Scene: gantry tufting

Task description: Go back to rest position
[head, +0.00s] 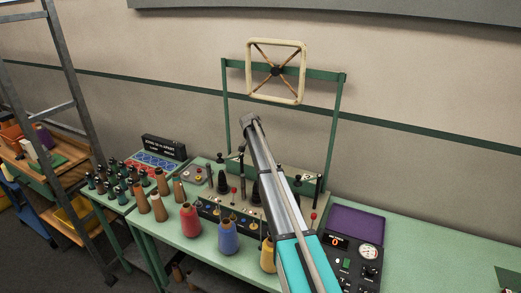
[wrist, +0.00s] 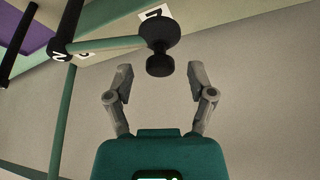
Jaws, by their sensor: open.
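My gripper (wrist: 158,84) is open in the wrist view, its two grey fingers spread apart with nothing held between them. A dark round knob (wrist: 160,64) on a dark stem shows just beyond the fingertips, near the gap; I cannot tell how far away it is. In the head view my arm reaches up from the bottom over the green bench (head: 419,247), ending in front of the wall below a square cream frame (head: 302,71). The fingers cannot be made out there.
A green stand (head: 340,120) carries the cream frame. Thread cones, including red (head: 190,221) and blue (head: 227,238), stand left of my arm. A purple-lidded instrument case (head: 356,224) lies on the right. A grey ladder-like frame (head: 72,80) stands at left. The bench's right part is largely clear.

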